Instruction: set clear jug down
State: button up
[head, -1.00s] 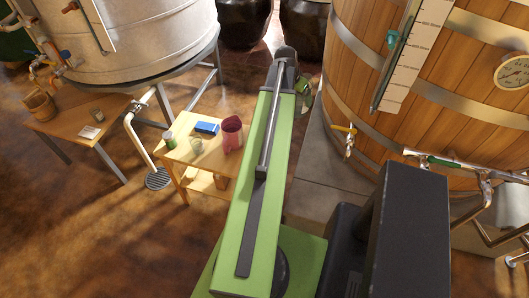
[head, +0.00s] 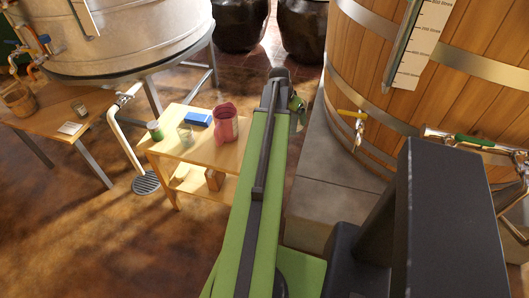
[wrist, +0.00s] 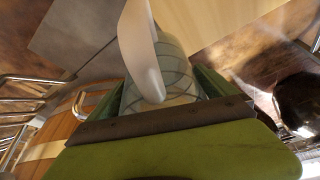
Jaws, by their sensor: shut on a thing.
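The clear jug (wrist: 178,62) is see-through with faint curved lines. It sits between the green fingers of my gripper (wrist: 160,92) in the wrist view, and the gripper is shut on it. A pale curved piece (wrist: 143,50) crosses in front of the jug; I cannot tell whether it is its handle. In the head view my gripper (head: 298,104) is at the far end of the green arm, which mostly hides the jug. The gripper appears to the right of a small wooden table.
The small wooden table (head: 178,152) bears a pink jug (head: 225,123), a blue box (head: 197,118), a clear glass (head: 185,134) and a green container (head: 154,130). A big wooden vat (head: 420,100) on a grey plinth (head: 335,165) stands right. A metal tank (head: 120,35) stands at back left.

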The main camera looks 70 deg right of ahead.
jog(key=w+a+f+b, duration=0.1)
jog(key=w+f+b, duration=0.6)
jog(key=w+a+f+b, duration=0.1)
jog(key=w+f+b, duration=0.3)
jog(key=shift+w+a, duration=0.2)
jog(key=shift+a, duration=0.1)
jog(key=shift+r, duration=0.15)
jog(key=o, duration=1.6)
jog(key=shift+f, duration=0.2)
